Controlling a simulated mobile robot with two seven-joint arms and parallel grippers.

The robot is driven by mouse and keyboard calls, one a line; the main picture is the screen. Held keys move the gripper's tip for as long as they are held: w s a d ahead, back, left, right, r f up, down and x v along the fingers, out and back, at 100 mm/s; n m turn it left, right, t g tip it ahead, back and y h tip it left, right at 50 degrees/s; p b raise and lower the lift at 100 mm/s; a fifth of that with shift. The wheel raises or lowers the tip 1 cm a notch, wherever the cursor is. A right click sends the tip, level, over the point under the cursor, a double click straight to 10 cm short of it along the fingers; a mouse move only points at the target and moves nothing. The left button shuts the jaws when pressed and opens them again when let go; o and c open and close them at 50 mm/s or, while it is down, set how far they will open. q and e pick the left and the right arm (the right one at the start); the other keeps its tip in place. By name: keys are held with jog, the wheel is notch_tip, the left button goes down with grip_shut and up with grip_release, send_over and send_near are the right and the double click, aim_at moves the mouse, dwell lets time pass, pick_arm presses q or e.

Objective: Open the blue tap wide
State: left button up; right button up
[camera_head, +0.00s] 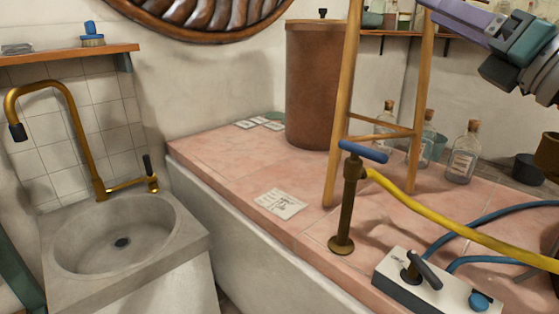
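The blue tap stands on the pink tiled top: an upright brass post with a blue crossbar handle (363,152). A yellow hose leaves it near the top and runs right. Nothing touches the handle. I cannot tell from this view how far the tap is turned. Part of my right arm, with purple, teal and dark links, crosses the upper right corner, well above and right of the tap. No gripper fingers can be made out on it. My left gripper is out of view.
A wooden stand (341,120) rises close behind the tap. A pale box with a black lever (425,270) and blue hose sits in front right. Glass bottles (463,155) stand behind. A stone sink (60,236) with a brass faucet (84,150) is left. A paper (280,203) lies on clear tiles.

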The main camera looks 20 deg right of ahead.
aim_at(359, 150)
notch_tip(359, 150, down, 22)
jog(key=d+f+n+g+y+b, duration=0.1)
jog(key=n+g+y+b, duration=0.3)
jog(key=n+b, duration=0.8)
jog(key=w+a+m+b, duration=0.1)
jog(key=w, duration=0.2)
jog(key=w+a+m+b, duration=0.1)
jog(key=w+b, duration=0.1)
jog(key=w, duration=0.1)
jog(key=w+a+g+h+b, duration=0.1)
jog(key=w, duration=0.2)
jog(key=shift+w+a+r+m+b, duration=0.3)
jog(key=shift+w+a+r+m, duration=0.05)
jog(key=shift+a+m, duration=0.05)
grip_shut()
